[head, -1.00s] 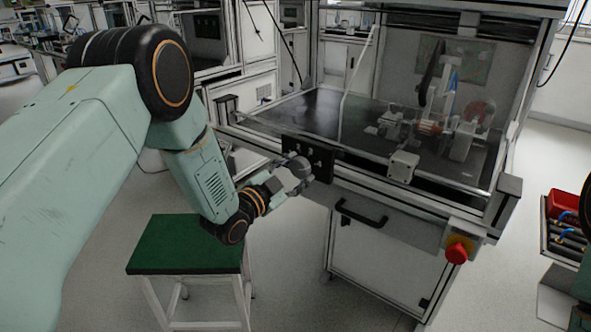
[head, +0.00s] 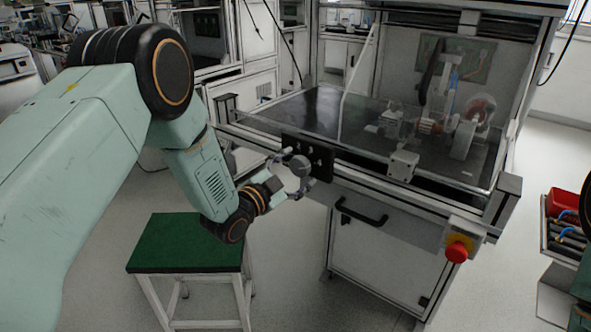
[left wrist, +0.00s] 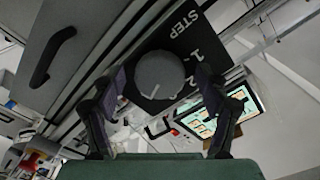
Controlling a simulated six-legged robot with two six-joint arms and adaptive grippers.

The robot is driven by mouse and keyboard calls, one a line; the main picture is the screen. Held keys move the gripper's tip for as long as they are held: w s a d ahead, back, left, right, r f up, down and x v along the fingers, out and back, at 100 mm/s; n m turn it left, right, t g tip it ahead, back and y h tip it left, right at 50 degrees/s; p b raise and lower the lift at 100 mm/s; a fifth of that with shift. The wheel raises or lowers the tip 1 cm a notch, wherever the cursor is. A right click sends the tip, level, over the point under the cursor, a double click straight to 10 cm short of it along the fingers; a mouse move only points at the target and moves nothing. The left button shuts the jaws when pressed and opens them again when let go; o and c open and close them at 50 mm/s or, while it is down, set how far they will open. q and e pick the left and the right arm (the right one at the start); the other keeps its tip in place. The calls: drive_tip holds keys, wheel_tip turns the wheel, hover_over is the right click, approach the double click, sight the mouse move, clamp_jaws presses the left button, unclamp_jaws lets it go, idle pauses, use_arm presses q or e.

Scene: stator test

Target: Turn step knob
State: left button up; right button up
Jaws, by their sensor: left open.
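The step knob (left wrist: 160,75) is a round grey dial with a light line near its lower left edge. It sits on a black panel (left wrist: 192,42) marked "STEP" with numbers. In the head view the black panel (head: 309,157) is on the front of the test bench, and the knob (head: 299,165) shows in front of it. My left gripper (head: 298,178) is open at the panel. In the left wrist view its two fingers (left wrist: 162,97) stand apart on either side of the knob. Whether they touch it I cannot tell.
The bench has a clear cover (head: 345,115) over its black top. A black handle (head: 361,213) and a red stop button (head: 457,252) are on its front. A green-topped stool (head: 185,242) stands below my left arm. A red box (head: 562,204) is at the right.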

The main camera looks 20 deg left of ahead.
use_arm(q)
drive_tip(key=v, duration=1.2)
idle(0.4)
drive_tip(key=s+f+n+g+y, duration=0.4)
drive_tip(key=s+f+n+g, duration=0.75)
drive_tip(key=f, duration=0.65)
drive_tip(key=s+f+g+y, duration=0.1)
drive_tip(key=s+f+g, duration=0.1)
drive_tip(key=s, duration=1)
drive_tip(key=s+f+n+g+y, duration=0.1)
drive_tip(key=s+f+g, duration=0.2)
drive_tip(key=s, duration=0.9)
wheel_tip(320, 180, down, 2)
drive_tip(key=shift+s+d+f, duration=0.2)
drive_tip(key=shift+s+d, duration=0.05)
drive_tip(key=shift+s, duration=0.1)
